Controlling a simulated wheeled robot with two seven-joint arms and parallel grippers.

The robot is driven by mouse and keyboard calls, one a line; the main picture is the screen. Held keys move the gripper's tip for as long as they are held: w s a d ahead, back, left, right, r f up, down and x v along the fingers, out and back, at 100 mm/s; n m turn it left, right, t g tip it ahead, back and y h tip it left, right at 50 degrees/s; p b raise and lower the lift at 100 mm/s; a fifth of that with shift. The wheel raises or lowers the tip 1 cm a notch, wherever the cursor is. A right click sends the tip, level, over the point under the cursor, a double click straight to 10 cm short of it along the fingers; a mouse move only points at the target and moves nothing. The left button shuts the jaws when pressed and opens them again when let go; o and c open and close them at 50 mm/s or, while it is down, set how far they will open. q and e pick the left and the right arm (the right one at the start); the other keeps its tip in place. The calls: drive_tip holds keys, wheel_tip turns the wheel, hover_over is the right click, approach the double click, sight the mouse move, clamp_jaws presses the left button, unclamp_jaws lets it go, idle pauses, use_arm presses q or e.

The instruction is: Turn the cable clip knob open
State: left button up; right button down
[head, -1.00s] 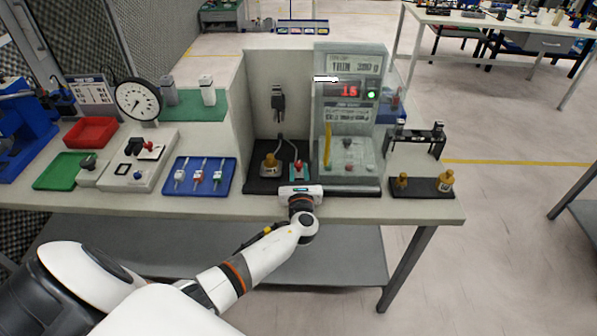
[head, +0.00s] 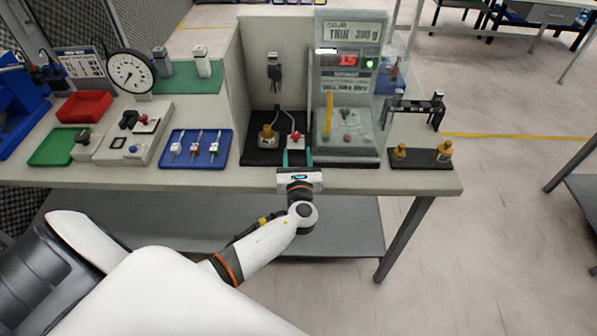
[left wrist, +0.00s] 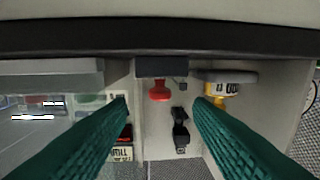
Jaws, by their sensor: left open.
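A red knob (head: 295,135) sits on a small pale block on the black base at the front of the booth. I take it to be the cable clip knob. My left gripper (head: 297,158) is just in front of it, open and empty, its teal fingers spread and apart from it. In the left wrist view, the red knob (left wrist: 160,92) shows beyond and between the open fingers (left wrist: 162,108), below a dark block. A grey cable (head: 278,110) runs down behind the knob. How far the knob is turned is not clear. My right gripper is out of view.
A gold fitting (head: 267,137) stands close left of the knob. A clear-fronted display panel (head: 347,100) stands close right. A blue tray (head: 177,160) and a black base with gold fittings (head: 419,158) flank them. The bench's front strip is bare.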

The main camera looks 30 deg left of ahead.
use_arm(q)
drive_tip(key=v, duration=0.6)
drive_tip(key=shift+s+d+b, duration=0.2)
drive_tip(key=shift+s+b, duration=0.05)
drive_tip(key=shift+b, duration=0.2)
